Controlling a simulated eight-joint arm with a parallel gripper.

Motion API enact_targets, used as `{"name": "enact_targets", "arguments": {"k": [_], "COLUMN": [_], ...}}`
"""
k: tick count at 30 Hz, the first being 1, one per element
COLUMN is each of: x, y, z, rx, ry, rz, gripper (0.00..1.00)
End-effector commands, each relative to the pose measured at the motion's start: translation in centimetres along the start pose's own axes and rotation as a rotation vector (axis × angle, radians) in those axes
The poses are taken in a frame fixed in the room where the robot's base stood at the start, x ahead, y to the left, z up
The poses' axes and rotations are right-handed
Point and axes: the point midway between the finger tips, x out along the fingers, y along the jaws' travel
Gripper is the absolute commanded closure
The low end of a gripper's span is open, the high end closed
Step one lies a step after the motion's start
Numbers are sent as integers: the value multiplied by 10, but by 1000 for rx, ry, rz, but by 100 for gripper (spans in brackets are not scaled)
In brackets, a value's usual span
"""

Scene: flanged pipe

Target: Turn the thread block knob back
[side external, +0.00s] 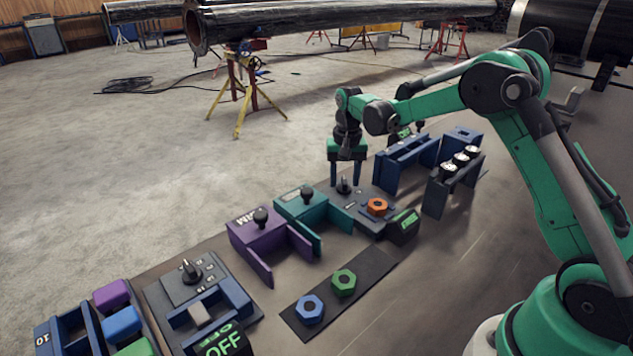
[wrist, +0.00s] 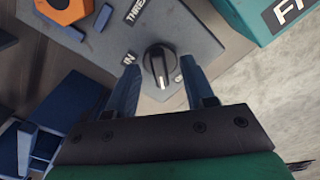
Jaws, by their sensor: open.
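The thread block (side external: 362,215) is a dark grey panel on the bench with an orange hex nut (side external: 377,206) on it. Its black knob (side external: 344,187) stands at the far left corner of the panel. In the wrist view, the knob (wrist: 160,64) shows a white pointer line towards the gripper's palm, away from the "IN" label (wrist: 128,58). A second small label at its right is unreadable. My gripper (side external: 345,182) points down over the knob. Its two blue fingers (wrist: 160,72) are open, one on each side of the knob, with visible gaps.
A teal box (side external: 308,205) and a purple box (side external: 262,232) stand left of the block. A dark display with green text (side external: 405,226) is at its front right. Blue stands (side external: 405,165) and a gauge rack (side external: 450,180) are behind right. Blue and green nuts lie on a dark mat (side external: 372,268).

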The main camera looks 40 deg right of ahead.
Motion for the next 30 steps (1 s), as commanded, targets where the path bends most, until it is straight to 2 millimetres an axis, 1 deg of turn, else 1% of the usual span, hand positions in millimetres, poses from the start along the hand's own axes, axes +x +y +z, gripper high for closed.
{"name": "enact_targets", "arguments": {"k": [1,2,3,6,14,20,26,30], "x": [0,0,0,0,0,0,-1,-1], "y": [0,0,0,0,0,0,0,0], "z": [0,0,0,0,0,0,0,0], "rx": [0,0,0,0,-6,-60,-186,-301], "ry": [0,0,0,0,0,0,0,0], "rz": [0,0,0,0,0,0,0,0], "gripper": [55,64,75,100,100,100,100,100]}}
